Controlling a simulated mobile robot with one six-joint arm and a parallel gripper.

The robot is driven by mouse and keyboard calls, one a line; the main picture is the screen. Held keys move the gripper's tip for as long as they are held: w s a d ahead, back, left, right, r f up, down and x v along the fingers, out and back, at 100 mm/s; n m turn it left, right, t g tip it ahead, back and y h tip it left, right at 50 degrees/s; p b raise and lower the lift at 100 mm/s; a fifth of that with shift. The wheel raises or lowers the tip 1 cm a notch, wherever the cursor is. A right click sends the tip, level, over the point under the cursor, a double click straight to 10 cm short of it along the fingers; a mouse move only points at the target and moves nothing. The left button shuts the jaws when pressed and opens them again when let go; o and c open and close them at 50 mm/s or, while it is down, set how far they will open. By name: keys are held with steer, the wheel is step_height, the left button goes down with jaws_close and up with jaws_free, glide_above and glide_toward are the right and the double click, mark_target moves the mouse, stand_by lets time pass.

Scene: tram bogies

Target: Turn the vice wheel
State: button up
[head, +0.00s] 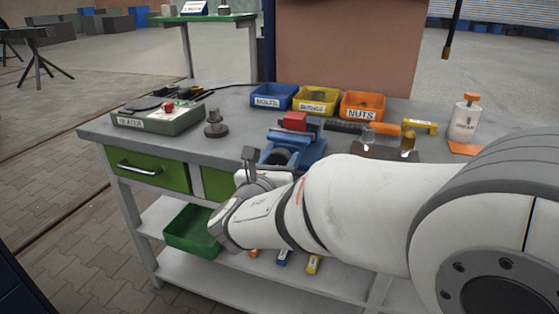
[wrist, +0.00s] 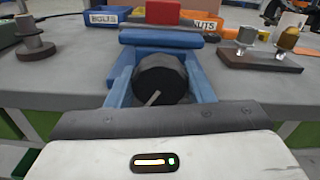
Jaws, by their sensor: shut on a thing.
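The blue vice (head: 312,126) stands near the bench's front edge, with a red block (head: 295,121) at its top. In the wrist view the vice (wrist: 160,38) is straight ahead. Its dark round wheel (wrist: 160,72) faces me, with a pale line on its face slanting down to the left. The wheel also shows small in the head view (head: 281,156). My gripper (wrist: 161,80) is shut on the wheel, with a blue finger on each side of it. In the head view my arm reaches in from the right and hides part of the bench front.
Blue, yellow and orange bins (head: 361,106) stand behind the vice. A heater box (head: 160,118) and a dark round-based post (head: 215,124) are to the left. A wooden block with metal pieces (wrist: 258,60) is close on the right. A white bottle (head: 463,120) stands further right.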

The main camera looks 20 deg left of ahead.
steer(key=shift+f+m+b, duration=0.15)
steer(key=shift+m+b, duration=0.15)
steer(key=shift+b, duration=0.15)
steer(key=m+b, duration=0.2)
steer(key=b, duration=0.1)
steer(key=shift+f+m, duration=0.15)
steer(key=shift+m, duration=0.25)
steer(key=m+b, duration=0.3)
steer(key=b, duration=0.2)
steer(key=shift+d+m, duration=0.1)
steer(key=shift+m, duration=0.2)
steer(key=m+b, duration=0.3)
steer(key=b, duration=0.1)
steer(key=shift+m, duration=0.3)
steer(key=shift+m+b, duration=0.6)
steer(key=shift+b, duration=0.3)
steer(key=shift+r, duration=0.25)
steer(key=o, duration=1)
